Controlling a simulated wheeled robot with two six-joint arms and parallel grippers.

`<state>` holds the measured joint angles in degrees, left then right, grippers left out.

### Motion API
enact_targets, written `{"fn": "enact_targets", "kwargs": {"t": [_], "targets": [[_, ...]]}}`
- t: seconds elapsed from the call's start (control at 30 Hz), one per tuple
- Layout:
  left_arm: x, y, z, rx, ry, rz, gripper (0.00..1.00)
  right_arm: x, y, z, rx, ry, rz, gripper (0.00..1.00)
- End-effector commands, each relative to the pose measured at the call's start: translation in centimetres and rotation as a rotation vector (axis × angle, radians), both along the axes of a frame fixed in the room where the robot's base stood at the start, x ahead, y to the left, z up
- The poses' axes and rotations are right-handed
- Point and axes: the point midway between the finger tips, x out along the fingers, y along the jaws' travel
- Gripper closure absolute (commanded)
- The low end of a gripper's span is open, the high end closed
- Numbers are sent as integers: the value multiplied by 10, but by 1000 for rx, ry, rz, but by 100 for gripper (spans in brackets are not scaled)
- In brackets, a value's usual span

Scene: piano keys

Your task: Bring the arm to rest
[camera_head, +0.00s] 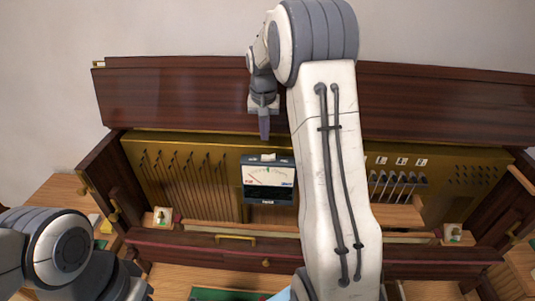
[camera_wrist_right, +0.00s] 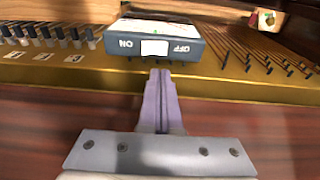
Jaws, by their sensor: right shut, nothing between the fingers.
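My right arm (camera_head: 335,180) reaches up across the middle of the head view. Its gripper (camera_head: 264,134) points down in front of the raised dark wood panel, just above the meter box. The right wrist view shows the gripper's fingers (camera_wrist_right: 158,76) pressed together with nothing between them. The fingertips appear close to the box's switch; I cannot tell whether they touch. Part of my left arm (camera_head: 62,250) is at the lower left of the head view. I cannot make out its gripper.
A dark meter box (camera_head: 268,199) with a dial face and a white ON/OFF switch (camera_wrist_right: 154,48) stands inside the open piano. Tuning pins and strings (camera_head: 185,178) lie left of it. Several levers (camera_head: 398,180) are to the right. The raised panel (camera_head: 170,95) stands behind.

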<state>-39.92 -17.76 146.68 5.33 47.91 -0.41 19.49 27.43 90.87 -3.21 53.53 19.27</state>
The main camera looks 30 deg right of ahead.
Motion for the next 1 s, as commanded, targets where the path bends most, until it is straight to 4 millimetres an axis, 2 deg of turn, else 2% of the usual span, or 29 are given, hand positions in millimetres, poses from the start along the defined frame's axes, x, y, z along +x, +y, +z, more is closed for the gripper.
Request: {"fn": "enact_targets", "kwargs": {"t": [0.07,0.57,0.67,0.77,0.87,0.9,0.97,1.0], "targets": [[0,0,6,0,0,1,50,0,0,6,0,0,0,100],[0,0,4,0,0,1,50,0,1,5,0,0,2,100],[0,0,-2,0,0,1,50,-2,16,2,3,1,34,100],[0,0,-15,0,0,1,50,-9,58,-5,10,6,129,100],[0,0,-35,0,0,2,50,-31,122,-17,22,14,288,100],[0,0,-44,0,0,3,50,-45,149,-24,28,19,360,100],[0,0,-57,0,0,3,50,-71,187,-33,36,27,473,100],[0,0,-65,0,0,4,50,-90,211,-40,40,31,550,100]]}}
